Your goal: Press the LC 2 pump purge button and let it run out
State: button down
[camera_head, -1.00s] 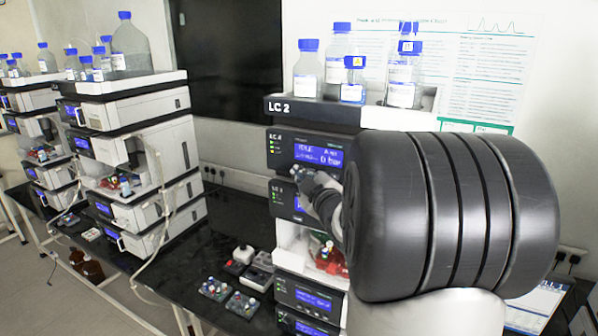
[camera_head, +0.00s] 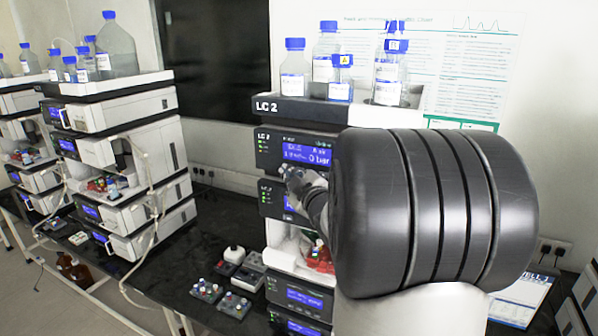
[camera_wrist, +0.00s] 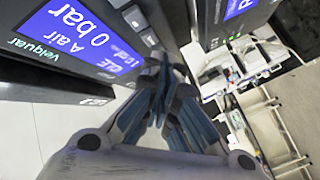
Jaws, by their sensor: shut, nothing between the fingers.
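The LC 2 stack (camera_head: 267,106) stands in the middle of the head view. Its upper module has a lit blue display (camera_head: 306,153) that shows an air line and 0 bar. The same display (camera_wrist: 82,30) shows large and tilted in the wrist view. Small dark keys (camera_wrist: 150,39) sit beside it; their labels are too small to read. My gripper (camera_head: 287,172) is shut and empty just below the display in the head view. In the wrist view its fingertips (camera_wrist: 165,62) are close to the keys. I cannot tell whether they touch one.
Several blue-capped bottles (camera_head: 295,70) stand on top of the LC 2 stack. Another instrument stack (camera_head: 105,108) is at the left. Small trays of vials (camera_head: 206,290) lie on the dark bench. My arm hides the stack's right side.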

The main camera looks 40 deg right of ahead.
dwell(0.4)
jog(key=shift+w+d, duration=0.2)
jog(key=shift+d, duration=0.25)
jog(key=shift+w+d+b, duration=0.15)
jog(key=shift+d+b, duration=0.15)
jog(key=shift+d, duration=0.05)
dwell(0.6)
jog(key=shift+a, duration=0.1)
jog(key=shift+s+a+b, duration=0.35)
jog(key=shift+a+b, duration=0.25)
jog(key=shift+a, duration=0.05)
jog(key=shift+s+a+b, duration=0.3)
jog(key=shift+a+b, duration=0.2)
jog(key=shift+a, duration=0.3)
jog(key=shift+s+a+b, duration=0.35)
jog(key=shift+a+b, duration=0.1)
jog(key=shift+a, duration=0.3)
jog(key=shift+s+a+b, duration=0.3)
jog(key=shift+a+b, duration=0.2)
jog(key=shift+a, duration=0.3)
